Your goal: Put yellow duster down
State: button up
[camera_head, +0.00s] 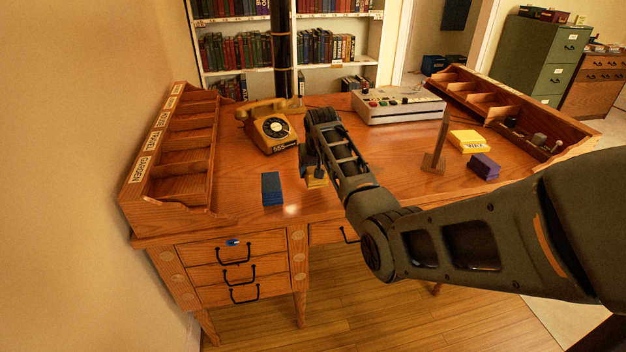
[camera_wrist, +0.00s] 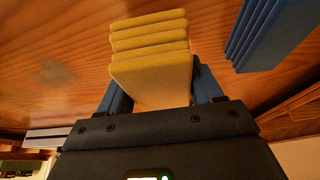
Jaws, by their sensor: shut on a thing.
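The yellow duster (camera_wrist: 150,55) has a ridged, layered look and is held between the blue fingers of my gripper (camera_wrist: 160,88) in the wrist view. In the head view, part of the yellow duster (camera_head: 317,182) shows below my gripper (camera_head: 312,168), mostly hidden by it. It is over the front middle of the wooden desk (camera_head: 345,205). I cannot tell whether it touches the desktop. A blue duster (camera_head: 272,189) stands on the desk to its left, apart from it; it also shows in the wrist view (camera_wrist: 268,35).
A yellow telephone (camera_head: 271,128) stands behind and left of my gripper. A grey console (camera_head: 398,105) is at the back. A wooden upright piece (camera_head: 436,150), a yellow block (camera_head: 467,140) and a purple block (camera_head: 484,165) stand right. Compartment racks (camera_head: 175,190) line the left side.

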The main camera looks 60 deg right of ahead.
jog(key=shift+w+a+f, duration=0.1)
jog(key=shift+f, duration=0.95)
jog(key=shift+w+f, duration=0.1)
jog(key=shift+f, duration=0.9)
